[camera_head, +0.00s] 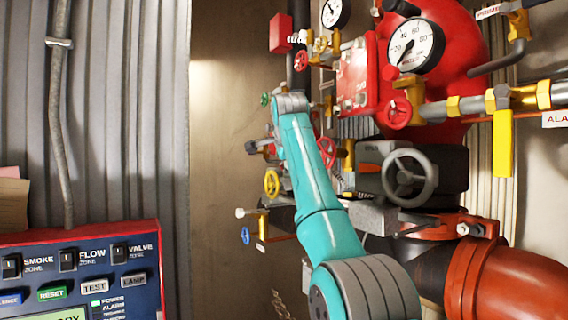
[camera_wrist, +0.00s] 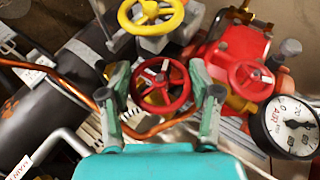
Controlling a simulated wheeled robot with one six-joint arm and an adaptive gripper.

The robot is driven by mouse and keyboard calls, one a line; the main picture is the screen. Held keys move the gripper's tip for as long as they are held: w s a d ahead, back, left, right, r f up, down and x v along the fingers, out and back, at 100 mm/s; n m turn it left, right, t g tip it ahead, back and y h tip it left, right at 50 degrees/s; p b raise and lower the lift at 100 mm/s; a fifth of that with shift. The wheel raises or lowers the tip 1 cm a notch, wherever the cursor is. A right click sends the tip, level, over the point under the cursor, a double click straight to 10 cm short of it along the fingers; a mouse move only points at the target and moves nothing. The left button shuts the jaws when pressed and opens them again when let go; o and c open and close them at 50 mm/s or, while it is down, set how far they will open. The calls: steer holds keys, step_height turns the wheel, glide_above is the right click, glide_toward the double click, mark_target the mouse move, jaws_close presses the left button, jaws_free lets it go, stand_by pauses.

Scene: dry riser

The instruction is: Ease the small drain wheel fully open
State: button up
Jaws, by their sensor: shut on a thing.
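A small red spoked wheel (camera_wrist: 160,86) sits between the two green fingers of my gripper (camera_wrist: 158,78) in the wrist view. The fingers are shut on its rim, one on each side. Which of the small wheels is the drain wheel cannot be read from any label. In the head view my teal arm reaches up and away toward the valve wall, and its far end hides the contact with the wheel.
A yellow wheel (camera_wrist: 152,14) and another red wheel (camera_wrist: 251,80) are close to my fingers. An AIR gauge (camera_wrist: 290,126) is at right, and a copper tube (camera_wrist: 68,88) passes behind. A grey handwheel (camera_head: 410,178) and control panel (camera_head: 80,270) flank my arm.

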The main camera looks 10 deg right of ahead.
steer(key=o, duration=1.1)
steer(key=shift+f, duration=0.1)
steer(key=shift+o, duration=0.2)
steer(key=shift+s, duration=0.1)
steer(key=v, duration=1.2)
